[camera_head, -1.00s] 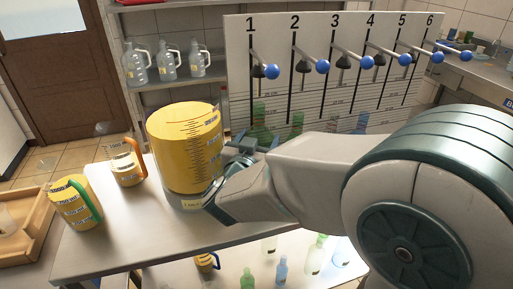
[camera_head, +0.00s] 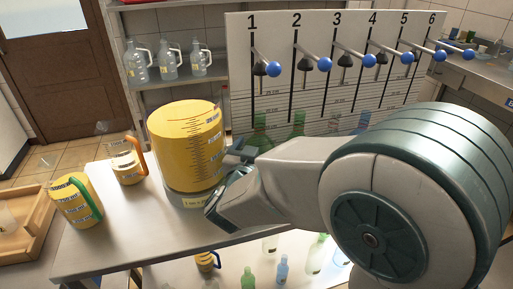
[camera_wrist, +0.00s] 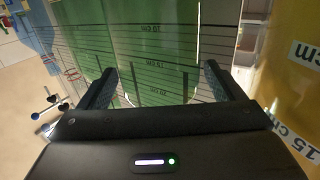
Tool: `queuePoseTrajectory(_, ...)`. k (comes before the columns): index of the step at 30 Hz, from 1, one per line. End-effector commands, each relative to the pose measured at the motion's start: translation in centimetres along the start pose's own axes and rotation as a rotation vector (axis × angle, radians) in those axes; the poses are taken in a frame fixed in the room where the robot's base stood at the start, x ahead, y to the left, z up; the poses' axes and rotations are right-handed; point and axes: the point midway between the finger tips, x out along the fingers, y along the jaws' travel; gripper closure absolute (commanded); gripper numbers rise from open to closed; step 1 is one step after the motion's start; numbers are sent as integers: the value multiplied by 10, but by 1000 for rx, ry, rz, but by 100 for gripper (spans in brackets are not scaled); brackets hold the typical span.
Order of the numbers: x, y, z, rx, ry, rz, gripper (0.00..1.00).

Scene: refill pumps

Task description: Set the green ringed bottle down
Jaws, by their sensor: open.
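A translucent green bottle (camera_wrist: 155,45) fills the middle of the wrist view, in front of the ruled board, between the two fingers of my gripper (camera_wrist: 160,72). The fingers are spread, with gaps to the bottle's sides in the picture. In the head view my gripper (camera_head: 236,155) is beside the big yellow measuring container, its fingertips partly hidden. Two green bottles, left (camera_head: 260,122) and right (camera_head: 298,122), show behind my arm, their lower parts hidden. I cannot make out a ring or which of these is in the wrist view.
The big yellow container (camera_head: 185,150) stands close left of my gripper; it is at the right in the wrist view (camera_wrist: 288,80). Two jugs, orange-handled (camera_head: 128,160) and green-handled (camera_head: 75,203), stand further left. The numbered pump board (camera_head: 340,30) with blue-knobbed levers rises behind.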

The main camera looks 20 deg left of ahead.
Motion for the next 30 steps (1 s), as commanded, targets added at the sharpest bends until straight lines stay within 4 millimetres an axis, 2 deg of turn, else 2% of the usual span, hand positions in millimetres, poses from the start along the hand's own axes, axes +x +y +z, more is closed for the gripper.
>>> queuePoseTrajectory(5, -27, -1, 0, 2, 0, -4, 12)
queuePoseTrajectory(12, -80, -1, 0, 1, 1, -5, 12)
queuePoseTrajectory(18, -110, 0, 0, 1, 0, -2, 12)
queuePoseTrajectory(23, -120, 0, -1, 0, 0, -1, 12)
queuePoseTrajectory(30, -120, 0, -1, 0, 0, 0, 12)
